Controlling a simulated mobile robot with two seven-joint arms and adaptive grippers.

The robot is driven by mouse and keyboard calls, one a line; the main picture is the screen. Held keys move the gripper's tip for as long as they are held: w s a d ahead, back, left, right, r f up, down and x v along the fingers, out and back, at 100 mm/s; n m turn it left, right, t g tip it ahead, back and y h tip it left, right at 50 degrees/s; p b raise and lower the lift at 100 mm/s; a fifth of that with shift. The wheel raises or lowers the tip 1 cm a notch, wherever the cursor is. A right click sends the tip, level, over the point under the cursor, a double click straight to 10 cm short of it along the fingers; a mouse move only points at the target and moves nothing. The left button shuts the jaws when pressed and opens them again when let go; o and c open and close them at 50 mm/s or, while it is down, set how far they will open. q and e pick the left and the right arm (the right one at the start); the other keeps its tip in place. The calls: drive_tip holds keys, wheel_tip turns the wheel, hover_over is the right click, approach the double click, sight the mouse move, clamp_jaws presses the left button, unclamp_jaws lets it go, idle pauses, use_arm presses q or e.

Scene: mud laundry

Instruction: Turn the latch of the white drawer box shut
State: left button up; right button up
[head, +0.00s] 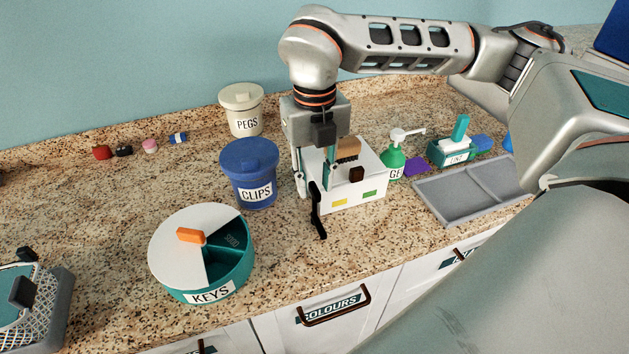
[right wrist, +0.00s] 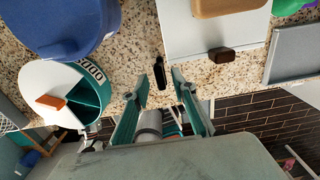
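The white drawer box (head: 361,194) stands on the granite counter, right of centre in the head view; its white top shows in the right wrist view (right wrist: 205,38). A long black latch lever (head: 319,222) is at its front left corner, pointing down towards the counter. My right gripper (head: 315,190) points down at the box's left side, close to the lever. I cannot tell whether a finger touches the lever. My left gripper is not in view.
A blue CLIPS tub (head: 249,176) and a round KEYS container (head: 170,250) stand left of the box. A green bottle (head: 393,162) and a grey tray (head: 440,197) stand to its right. A brown block (head: 348,147) is on the box. Counter in front is clear.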

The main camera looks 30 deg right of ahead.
drive_tip(key=shift+f, duration=0.55)
clamp_jaws()
